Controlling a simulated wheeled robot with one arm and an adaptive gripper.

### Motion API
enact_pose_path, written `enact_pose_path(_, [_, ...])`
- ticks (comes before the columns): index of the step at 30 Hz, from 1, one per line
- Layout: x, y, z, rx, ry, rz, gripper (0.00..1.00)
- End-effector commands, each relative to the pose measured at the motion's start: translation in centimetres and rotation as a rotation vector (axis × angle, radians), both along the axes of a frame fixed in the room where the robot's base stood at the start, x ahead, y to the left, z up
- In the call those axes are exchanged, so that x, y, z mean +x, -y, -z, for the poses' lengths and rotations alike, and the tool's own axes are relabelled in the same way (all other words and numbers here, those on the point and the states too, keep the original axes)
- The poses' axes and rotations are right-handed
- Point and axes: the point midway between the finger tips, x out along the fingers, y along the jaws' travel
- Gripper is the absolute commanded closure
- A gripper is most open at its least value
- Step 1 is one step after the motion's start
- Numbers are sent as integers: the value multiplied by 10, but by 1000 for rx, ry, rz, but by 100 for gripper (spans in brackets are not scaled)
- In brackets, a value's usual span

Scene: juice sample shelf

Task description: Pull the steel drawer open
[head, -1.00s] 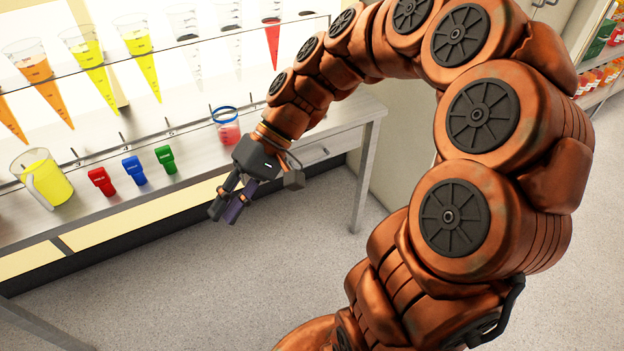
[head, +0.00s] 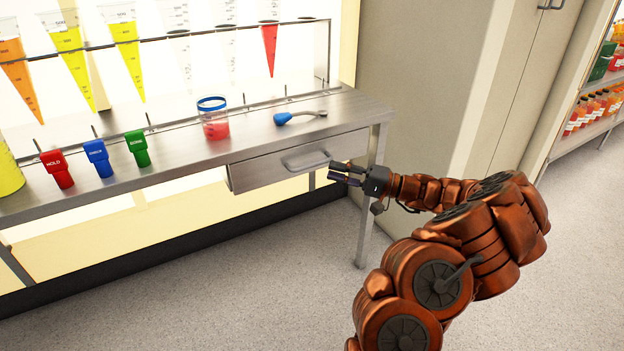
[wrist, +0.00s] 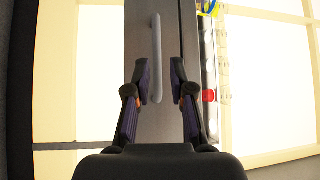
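The steel drawer (head: 270,172) sits under the right end of the steel bench. Its front looks shut or nearly shut; I cannot tell exactly. Its bar handle (head: 306,160) is on the front. My gripper (head: 338,172) is in front of the drawer, near the handle's right end. In the wrist view the gripper (wrist: 160,75) is open, with its two dark fingers apart. The handle (wrist: 157,50) shows lengthwise between and beyond the fingertips, with a gap on each side. The drawer front (wrist: 140,35) lies behind it. I see no contact with the handle.
A bench leg (head: 368,215) stands right of the drawer. The floor in front is clear.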

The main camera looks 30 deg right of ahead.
Motion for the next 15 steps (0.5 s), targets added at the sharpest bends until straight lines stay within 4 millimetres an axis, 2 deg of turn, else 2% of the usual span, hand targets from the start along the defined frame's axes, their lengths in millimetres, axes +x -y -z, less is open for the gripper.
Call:
enact_pose_path(1, [-1, 5, 6, 4, 2, 13, 77])
enact_pose_path(5, [4, 3, 6, 5, 7, 20, 77])
enact_pose_path(15, [39, -29, -1, 4, 7, 15, 77])
